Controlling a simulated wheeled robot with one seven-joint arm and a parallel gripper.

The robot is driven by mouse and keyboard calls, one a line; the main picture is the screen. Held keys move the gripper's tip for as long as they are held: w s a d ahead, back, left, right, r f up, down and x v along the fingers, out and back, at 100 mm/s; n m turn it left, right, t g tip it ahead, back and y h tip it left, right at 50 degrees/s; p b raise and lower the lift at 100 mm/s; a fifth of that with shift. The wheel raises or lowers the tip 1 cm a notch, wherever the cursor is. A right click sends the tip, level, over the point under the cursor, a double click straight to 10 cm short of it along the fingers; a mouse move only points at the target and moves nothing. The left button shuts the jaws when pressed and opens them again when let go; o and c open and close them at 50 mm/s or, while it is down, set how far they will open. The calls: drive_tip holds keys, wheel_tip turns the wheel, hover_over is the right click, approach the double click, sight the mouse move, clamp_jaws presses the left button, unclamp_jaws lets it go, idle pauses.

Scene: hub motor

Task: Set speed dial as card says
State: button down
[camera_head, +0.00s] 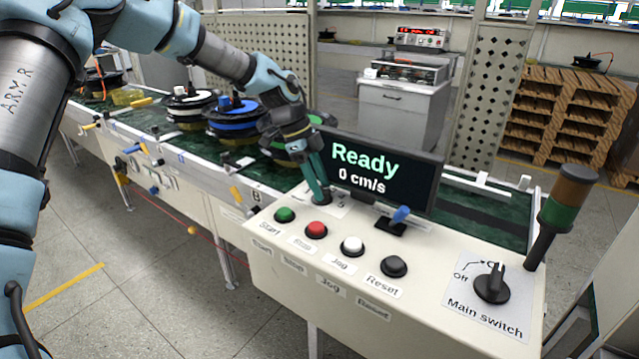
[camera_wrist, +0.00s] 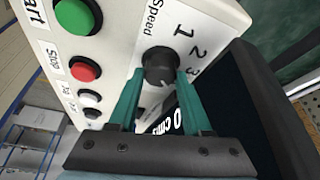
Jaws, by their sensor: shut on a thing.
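The speed dial (camera_wrist: 158,66) is a black knob on the white control panel (camera_head: 270,240), with the label "Speed" and the numbers 1, 2 and 3 around it in the wrist view. My gripper (camera_wrist: 160,80) has its two green fingers on either side of the knob and is shut on it. In the head view my gripper (camera_head: 322,195) reaches down to the panel in front of the screen and mostly hides the dial. The knob's pointer direction cannot be made out. The display screen (camera_head: 385,165) reads "Ready" and "0 cm/s". I cannot identify the card in these frames.
Green, red, white and black buttons (camera_head: 352,246) line the panel's front. A blue-tipped lever (camera_head: 401,215) stands right of my gripper. The main switch (camera_head: 491,284) and a signal lamp (camera_head: 566,200) are at the right. A conveyor with hub motors (camera_head: 235,122) runs behind.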

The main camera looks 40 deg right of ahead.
drive_tip(key=shift+c, duration=1.7)
unclamp_jaws()
